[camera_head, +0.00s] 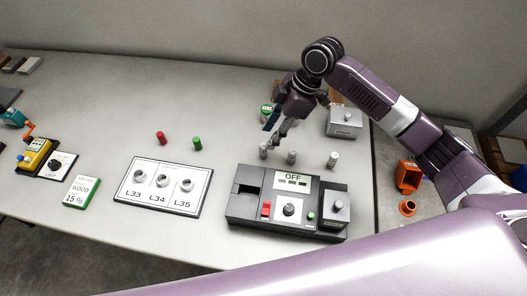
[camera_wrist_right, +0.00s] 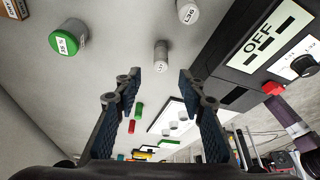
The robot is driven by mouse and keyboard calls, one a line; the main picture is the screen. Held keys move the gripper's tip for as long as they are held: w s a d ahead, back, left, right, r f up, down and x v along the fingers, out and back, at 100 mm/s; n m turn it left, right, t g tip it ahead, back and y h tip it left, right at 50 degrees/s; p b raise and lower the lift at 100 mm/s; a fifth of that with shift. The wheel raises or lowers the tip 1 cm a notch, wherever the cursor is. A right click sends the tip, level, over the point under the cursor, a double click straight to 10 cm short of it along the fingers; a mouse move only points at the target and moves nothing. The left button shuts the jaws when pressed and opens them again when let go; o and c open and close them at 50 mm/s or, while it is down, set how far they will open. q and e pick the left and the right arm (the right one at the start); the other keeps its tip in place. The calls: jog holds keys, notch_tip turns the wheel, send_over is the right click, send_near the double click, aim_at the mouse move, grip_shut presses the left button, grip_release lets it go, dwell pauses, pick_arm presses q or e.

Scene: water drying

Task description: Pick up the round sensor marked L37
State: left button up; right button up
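Three small grey round sensors stand on the table behind the dark console in the head view: a left one (camera_head: 263,150), a middle one (camera_head: 291,157) and a right one (camera_head: 333,160). Their marks are too small to read there. In the right wrist view one sensor is marked L36 (camera_wrist_right: 188,12). Another sensor (camera_wrist_right: 161,55) stands ahead of the fingers, and its mark is not clearly legible. I cannot tell which is L37. My right gripper (camera_wrist_right: 158,84) is open and empty, just above and behind the left sensor. My left gripper is not in view.
The dark console (camera_head: 240,215) reading OFF stands in front of the sensors. A grey box (camera_head: 344,124) and a green-topped jar (camera_wrist_right: 68,38) are near the gripper. The L33–L35 board (camera_head: 128,203), a red cylinder (camera_head: 161,138) and a green cylinder (camera_head: 197,144) lie to the left.

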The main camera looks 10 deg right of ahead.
aim_at(264, 151)
jog(key=x, duration=0.3)
jog(key=p+x, duration=0.1)
jog(key=x, duration=0.1)
jog(key=shift+d+f, duration=0.25)
jog(key=shift+d, duration=0.05)
jog(key=shift+c, duration=0.3)
grip_shut()
